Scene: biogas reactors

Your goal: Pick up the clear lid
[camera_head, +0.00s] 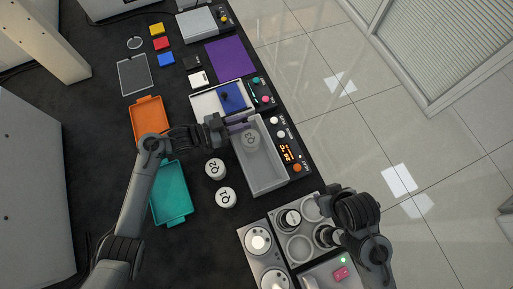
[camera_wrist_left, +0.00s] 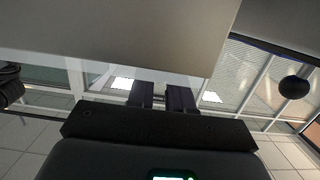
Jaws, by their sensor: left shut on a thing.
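A see-through grey cover, which I take as the clear lid (camera_head: 262,168), lies over the long grey box; a bottle marked Q3 (camera_head: 250,138) shows through it. My left gripper (camera_head: 238,124) is at the box's far end, its fingers pointing right. It is shut on the lid's edge, though the contact is small and hard to see.
Bottles Q2 (camera_head: 215,169) and Q1 (camera_head: 226,197) stand left of the box. An orange tray (camera_head: 137,108) and a teal tray (camera_head: 158,205) lie farther left. A control panel (camera_head: 281,128) borders the box on the right. The grey rack (camera_head: 292,222) is in front.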

